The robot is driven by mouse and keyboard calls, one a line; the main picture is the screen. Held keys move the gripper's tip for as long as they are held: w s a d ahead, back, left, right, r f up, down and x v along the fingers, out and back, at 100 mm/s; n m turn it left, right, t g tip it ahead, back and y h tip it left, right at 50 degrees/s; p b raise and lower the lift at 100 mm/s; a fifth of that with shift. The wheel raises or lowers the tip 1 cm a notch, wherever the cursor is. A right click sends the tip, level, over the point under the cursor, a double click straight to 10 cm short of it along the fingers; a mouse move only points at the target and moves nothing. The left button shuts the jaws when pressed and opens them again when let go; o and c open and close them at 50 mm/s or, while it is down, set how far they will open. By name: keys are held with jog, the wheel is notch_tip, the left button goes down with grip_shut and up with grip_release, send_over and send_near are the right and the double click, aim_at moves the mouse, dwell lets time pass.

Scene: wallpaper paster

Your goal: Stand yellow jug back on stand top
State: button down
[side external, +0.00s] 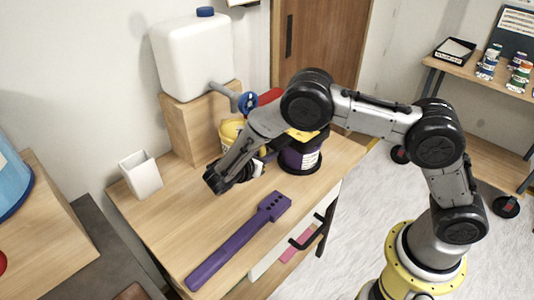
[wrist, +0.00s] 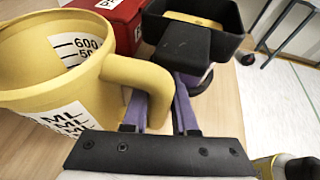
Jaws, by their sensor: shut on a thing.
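The yellow jug (wrist: 52,85), with its measuring scale and printed label, fills the left of the wrist view. Its handle (wrist: 152,78) lies between the purple fingers of my gripper (wrist: 160,98), which is shut on it. In the side view the jug (side external: 230,130) is mostly hidden behind my arm, in front of a wooden block stand (side external: 190,128). My gripper (side external: 260,155) is partly hidden there too. I cannot tell whether the jug's base touches the bench. The jug looks roughly upright, with its open mouth facing up.
A white canister (side external: 190,55) with a blue-handled tap (side external: 247,102) sits on the wooden block. A white cup (side external: 140,173) stands left of it. A purple long-handled tool (side external: 240,240) lies in front.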

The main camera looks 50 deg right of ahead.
jog(key=shift+f, duration=0.1)
jog(key=c, duration=0.7)
grip_release()
jog(key=shift+a+r, duration=0.2)
jog(key=v, duration=1.1)
jog(key=shift+a+r, duration=0.2)
jog(key=shift+a, duration=0.05)
